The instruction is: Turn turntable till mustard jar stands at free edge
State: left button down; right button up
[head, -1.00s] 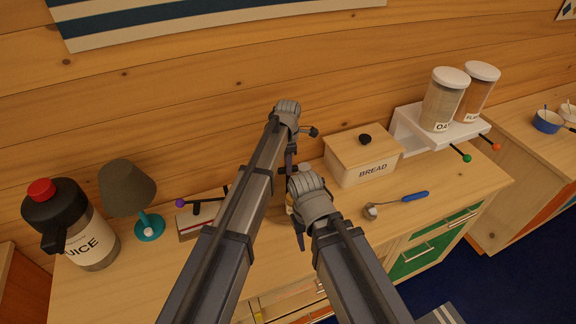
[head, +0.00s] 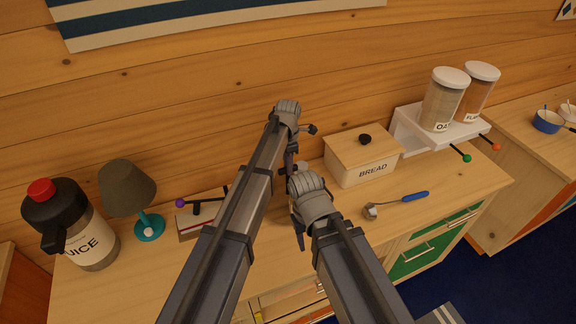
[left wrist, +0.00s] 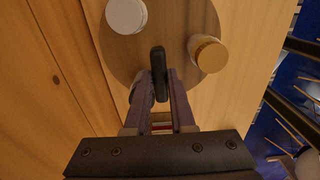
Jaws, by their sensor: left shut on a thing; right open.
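The round wooden turntable (left wrist: 168,28) shows in the left wrist view; in the head view my arms hide it. A jar with a yellow-brown lid (left wrist: 208,54), which looks like the mustard jar, stands at its right rim, on the side towards the counter's front edge. Its label cannot be read. A white-lidded jar (left wrist: 126,14) stands at the upper left rim. My left gripper (left wrist: 160,84) is shut on a black upright handle (left wrist: 158,60) at the turntable; it also shows in the head view (head: 291,170). My right gripper (head: 298,236) is open, close below it.
A bread box (head: 362,165) and a blue-handled scoop (head: 400,200) lie to the right, with a white shelf of jars (head: 420,128) beyond. A lamp (head: 128,188) and juice jug (head: 85,235) stand left. Some counter (head: 455,190) at the right is clear.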

pick_arm(q)
jog(key=c, duration=0.8)
grip_release()
jog(key=shift+o, duration=0.2)
jog(key=shift+r, duration=0.1)
notch_tip(320, 180, up, 8)
jog(key=p, duration=0.8)
jog(key=shift+f, duration=0.2)
